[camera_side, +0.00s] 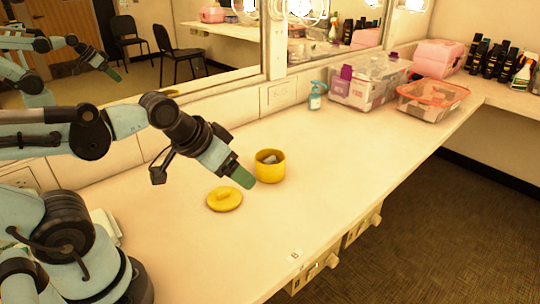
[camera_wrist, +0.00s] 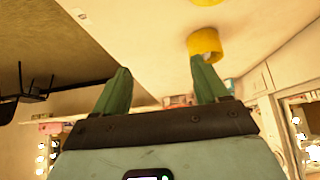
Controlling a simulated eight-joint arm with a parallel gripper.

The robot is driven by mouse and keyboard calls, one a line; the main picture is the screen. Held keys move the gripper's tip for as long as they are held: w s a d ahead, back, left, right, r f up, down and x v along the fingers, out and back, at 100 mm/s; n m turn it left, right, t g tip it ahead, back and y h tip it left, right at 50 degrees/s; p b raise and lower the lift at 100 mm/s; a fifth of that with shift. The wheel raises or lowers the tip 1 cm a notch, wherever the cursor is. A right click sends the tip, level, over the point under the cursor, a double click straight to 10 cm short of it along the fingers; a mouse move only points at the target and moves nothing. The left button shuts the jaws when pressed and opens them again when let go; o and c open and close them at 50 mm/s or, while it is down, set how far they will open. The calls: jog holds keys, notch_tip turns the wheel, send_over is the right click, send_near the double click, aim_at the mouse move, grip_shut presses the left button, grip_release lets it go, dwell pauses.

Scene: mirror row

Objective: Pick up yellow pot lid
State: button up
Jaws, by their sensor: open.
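The yellow pot lid (camera_side: 224,203) lies flat on the counter with its knob up, in front and to the left of the yellow pot (camera_side: 269,172). The pot stands upright and uncovered, with something greyish inside. My gripper (camera_side: 243,178) is above the counter, up and right of the lid in the side view and just left of the pot. In the wrist view my gripper (camera_wrist: 162,72) has its two green fingers wide apart with nothing between them. There the pot (camera_wrist: 204,44) shows past the right finger, and the lid (camera_wrist: 206,2) is cut off by the top edge.
A turquoise spray bottle (camera_side: 315,97), a clear bin (camera_side: 365,85) and a red-rimmed clear container (camera_side: 432,101) stand farther back along the mirror wall. The counter (camera_side: 330,180) right of the pot is clear. Its front edge drops to the carpet.

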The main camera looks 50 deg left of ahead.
dwell(0.4)
jog(key=c, duration=0.6)
jog(key=g, duration=0.7)
send_over(223, 192)
jog(key=shift+w+f, duration=0.1)
jog(key=shift+f, duration=6.25)
